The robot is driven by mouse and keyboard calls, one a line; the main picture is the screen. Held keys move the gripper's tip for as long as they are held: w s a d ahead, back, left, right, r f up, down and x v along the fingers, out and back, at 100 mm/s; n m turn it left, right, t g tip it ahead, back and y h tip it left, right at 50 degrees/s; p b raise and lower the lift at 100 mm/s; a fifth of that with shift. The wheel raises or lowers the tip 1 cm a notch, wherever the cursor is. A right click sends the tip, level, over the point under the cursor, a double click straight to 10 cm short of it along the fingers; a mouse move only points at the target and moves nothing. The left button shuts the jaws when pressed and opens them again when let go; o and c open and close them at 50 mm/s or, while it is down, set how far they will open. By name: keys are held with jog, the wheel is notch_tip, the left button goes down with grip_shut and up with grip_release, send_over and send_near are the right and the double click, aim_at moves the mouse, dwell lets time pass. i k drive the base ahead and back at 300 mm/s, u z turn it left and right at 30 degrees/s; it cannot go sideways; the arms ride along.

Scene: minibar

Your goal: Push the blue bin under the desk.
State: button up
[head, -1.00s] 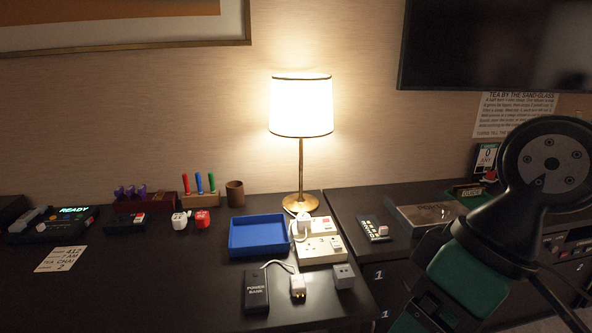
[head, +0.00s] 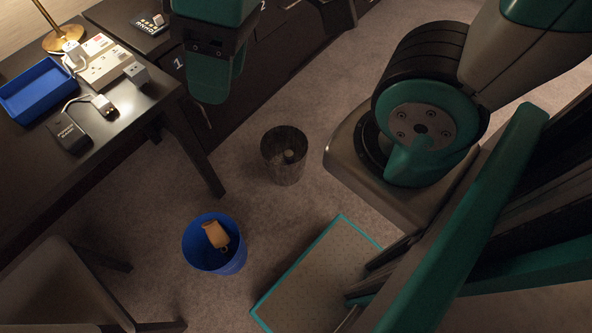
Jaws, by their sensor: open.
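The blue bin (head: 214,246) stands upright on the carpet in the head view, low and left of centre. A tan mug-like object (head: 215,235) lies tilted inside it. The dark desk (head: 60,185) is up and left of the bin, with a front leg (head: 202,165) reaching the floor. The bin is out in front of that leg, on open carpet. My gripper (head: 215,85) hangs at the top of the view, well apart from the bin. It is open and holds nothing that I can see; its fingers are only partly visible.
A dark metal bin (head: 284,158) with something in it stands right of the desk leg. A chair (head: 62,290) is at lower left. The desk top holds a blue tray (head: 38,92), sockets and a lamp.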

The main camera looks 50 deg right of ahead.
aim_at(197, 250)
jog(key=z, duration=1.5)
jog(key=k, duration=0.8)
jog(key=u, duration=1.55)
